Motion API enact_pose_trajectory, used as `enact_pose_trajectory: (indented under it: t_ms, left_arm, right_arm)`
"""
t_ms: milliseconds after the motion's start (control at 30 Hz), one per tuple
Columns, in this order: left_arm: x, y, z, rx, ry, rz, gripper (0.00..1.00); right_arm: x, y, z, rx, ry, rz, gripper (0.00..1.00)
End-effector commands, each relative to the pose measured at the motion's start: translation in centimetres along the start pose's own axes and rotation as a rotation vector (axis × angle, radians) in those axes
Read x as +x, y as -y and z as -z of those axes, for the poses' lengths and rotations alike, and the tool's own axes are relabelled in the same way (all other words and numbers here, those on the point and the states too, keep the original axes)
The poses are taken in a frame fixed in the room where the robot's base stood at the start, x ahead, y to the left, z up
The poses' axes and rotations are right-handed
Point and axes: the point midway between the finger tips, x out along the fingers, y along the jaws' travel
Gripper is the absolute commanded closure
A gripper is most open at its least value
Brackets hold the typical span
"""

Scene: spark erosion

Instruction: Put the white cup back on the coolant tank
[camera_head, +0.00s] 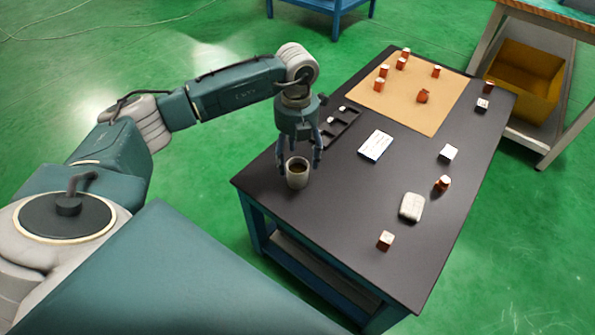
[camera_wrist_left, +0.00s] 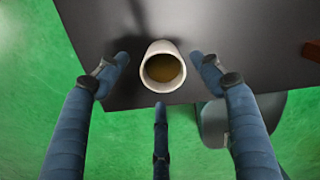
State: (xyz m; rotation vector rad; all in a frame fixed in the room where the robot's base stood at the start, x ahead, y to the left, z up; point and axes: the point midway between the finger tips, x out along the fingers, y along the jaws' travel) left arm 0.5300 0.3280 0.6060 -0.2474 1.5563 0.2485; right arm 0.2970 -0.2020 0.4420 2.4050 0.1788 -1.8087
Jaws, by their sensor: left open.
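The white cup (camera_head: 297,173) stands upright on the black table top near its left corner, with brown liquid inside. In the left wrist view the cup (camera_wrist_left: 163,67) is seen from above, close to the table edge. My left gripper (camera_head: 301,158) points down over the cup, and its fingers are spread around it. In the left wrist view the left gripper (camera_wrist_left: 160,80) has fingers on both sides of the cup with gaps between, and a third finger below it. No coolant tank can be made out. My right gripper is not in view.
The black table (camera_head: 340,215) also holds a dark tray (camera_head: 341,126), a white card (camera_head: 375,145), a pale rounded block (camera_head: 411,207) and a tan mat (camera_head: 425,115) with several small copper pieces. A yellow bin (camera_head: 526,76) sits on another bench's shelf at the right.

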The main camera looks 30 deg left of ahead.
Motion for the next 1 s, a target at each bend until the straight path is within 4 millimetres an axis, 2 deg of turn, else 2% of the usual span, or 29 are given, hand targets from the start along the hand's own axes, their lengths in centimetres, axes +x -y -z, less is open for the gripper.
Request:
enact_pose_trajectory:
  t_ms: [300,600,633,867,967,1000]
  left_arm:
    - [4.5,0.3,0.3,0.002,-0.002,0.0,0.34]
    - [5.0,0.3,0.2,0.001,0.001,0.0,0.34]
    - [5.0,0.3,0.2,0.001,0.0,0.0,0.36]
    - [5.0,0.3,0.2,0.001,0.0,0.0,0.81]
    - [5.0,0.3,0.2,0.001,0.001,0.001,0.9]
    - [5.0,0.3,0.2,0.001,0.001,0.001,0.9]
  right_arm:
    - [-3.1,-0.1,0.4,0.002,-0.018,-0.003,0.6]
    - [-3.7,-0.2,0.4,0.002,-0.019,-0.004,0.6]
    - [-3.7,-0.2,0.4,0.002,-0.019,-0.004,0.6]
    - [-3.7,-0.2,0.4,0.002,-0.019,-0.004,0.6]
    - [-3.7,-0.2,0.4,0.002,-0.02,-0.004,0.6]
    - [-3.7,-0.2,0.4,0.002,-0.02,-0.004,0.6]
